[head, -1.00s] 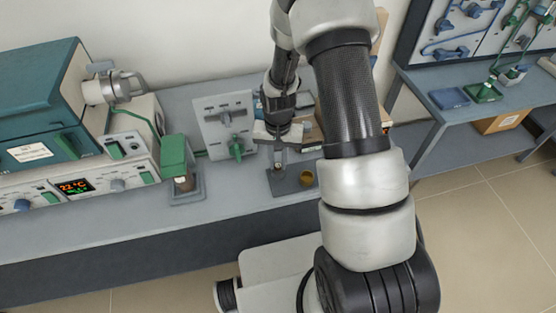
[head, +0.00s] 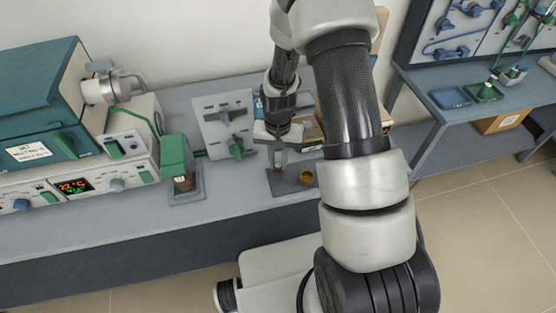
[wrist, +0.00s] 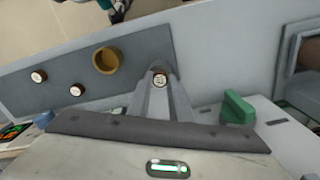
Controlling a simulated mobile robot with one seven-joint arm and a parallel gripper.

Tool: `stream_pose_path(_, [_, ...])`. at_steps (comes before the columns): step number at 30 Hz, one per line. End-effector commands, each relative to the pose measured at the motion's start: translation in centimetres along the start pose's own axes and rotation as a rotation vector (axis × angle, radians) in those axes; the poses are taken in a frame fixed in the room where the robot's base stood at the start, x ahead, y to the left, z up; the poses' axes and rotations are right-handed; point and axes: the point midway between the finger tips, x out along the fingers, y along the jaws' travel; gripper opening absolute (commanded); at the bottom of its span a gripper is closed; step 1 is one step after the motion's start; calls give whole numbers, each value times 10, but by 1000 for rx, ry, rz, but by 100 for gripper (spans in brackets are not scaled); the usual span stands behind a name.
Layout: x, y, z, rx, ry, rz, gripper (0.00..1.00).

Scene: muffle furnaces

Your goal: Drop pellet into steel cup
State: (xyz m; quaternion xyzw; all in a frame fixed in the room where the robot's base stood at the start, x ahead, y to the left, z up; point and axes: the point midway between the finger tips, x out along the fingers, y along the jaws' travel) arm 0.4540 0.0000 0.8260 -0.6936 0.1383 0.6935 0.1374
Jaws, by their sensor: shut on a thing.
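My gripper (wrist: 160,84) points down over a dark grey plate (wrist: 135,60) on the bench. It is shut on a small pale round pellet (wrist: 159,79) with a dark mark, seen between the fingertips. In the head view my gripper (head: 280,158) is above the same plate, and the pellet is too small to make out. An open brass-coloured cup (wrist: 107,60) stands on the plate, left of the fingertips in the wrist view and right of them in the head view (head: 306,178). I cannot clearly make out a steel cup.
Two more pellets (wrist: 38,76) (wrist: 77,90) lie on the plate. A green-topped device (head: 174,155) stands to the left in the head view, with a teal furnace (head: 40,105) beyond it. An upright panel with a green handle (head: 236,148) stands behind the gripper's left side.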

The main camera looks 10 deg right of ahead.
Motion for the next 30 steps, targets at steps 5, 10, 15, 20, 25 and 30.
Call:
stream_pose_path(5, [0,0,0,0,0,0,40])
stream_pose_path(10, [0,0,0,0,0,0,40])
stream_pose_path(15, [-4,0,0,0,1,0,40])
stream_pose_path(20, [-25,0,-1,1,4,-2,40])
stream_pose_path(25, [-66,0,-1,0,5,-2,40])
stream_pose_path(30, [-108,0,-1,0,5,-2,40])
